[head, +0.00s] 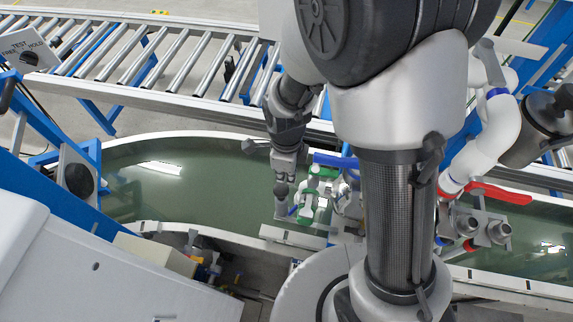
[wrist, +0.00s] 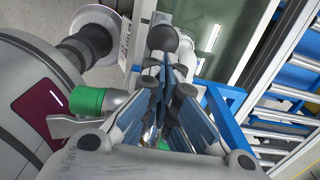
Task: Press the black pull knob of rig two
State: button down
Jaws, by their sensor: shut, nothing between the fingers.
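My gripper (head: 287,166) points down over the green tank at the middle of the head view, with its fingers together and empty. In the wrist view the fingers (wrist: 168,72) come together near the middle. A dark round knob (wrist: 163,39) shows just beyond the fingertips there. In the head view a dark grey ball-shaped knob (head: 281,189) sits right below the fingertips, close to them. I cannot tell whether they touch. No rig number can be read, so I cannot tell for sure that this is rig two's knob.
Green-handled fittings (head: 308,205) and a blue pipe (head: 335,161) stand right of the fingertips. A red lever (head: 500,193) is farther right. A roller conveyor (head: 150,62) runs behind the tank (head: 200,190). A sign with a selector (head: 28,52) is at upper left.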

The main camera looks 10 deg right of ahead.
aim_at(287, 190)
jog(key=shift+f+b, duration=0.35)
jog(key=shift+f, duration=2.35)
jog(key=shift+f, duration=0.1)
notch_tip(287, 190, down, 4)
jog(key=b, duration=0.3)
jog(key=shift+f, duration=0.1)
